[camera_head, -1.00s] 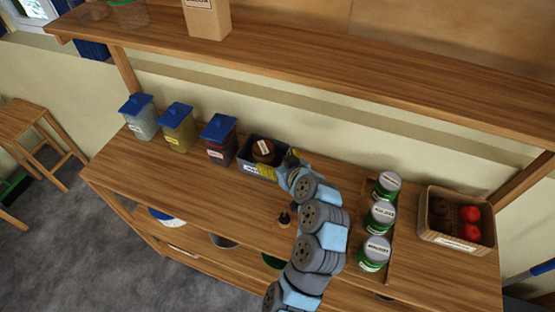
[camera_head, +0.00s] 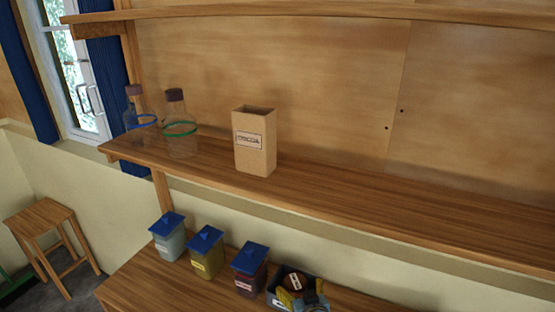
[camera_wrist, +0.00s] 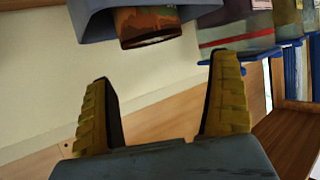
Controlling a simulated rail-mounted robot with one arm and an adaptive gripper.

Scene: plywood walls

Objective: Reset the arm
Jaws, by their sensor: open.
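My gripper (camera_wrist: 165,85) is open in the wrist view, with its two yellow fingers spread and nothing between them. Past the fingertips are a dark grey-blue bin (camera_wrist: 92,22) and a brown, round item (camera_wrist: 143,25) in it. In the head view my gripper (camera_head: 301,297) is at the bottom edge, close to the bin (camera_head: 273,299) and the brown item (camera_head: 293,280). Most of my arm is below the head picture. Whether the fingers touch the bin cannot be told.
Blue-lidded containers, pale (camera_head: 169,243), yellow (camera_head: 207,259) and dark red (camera_head: 250,276), stand in a row left of the bin. The upper shelf (camera_head: 340,205) holds a cardboard box (camera_head: 254,150) and two glass bottles (camera_head: 180,137). A wooden stool (camera_head: 45,220) stands at the left.

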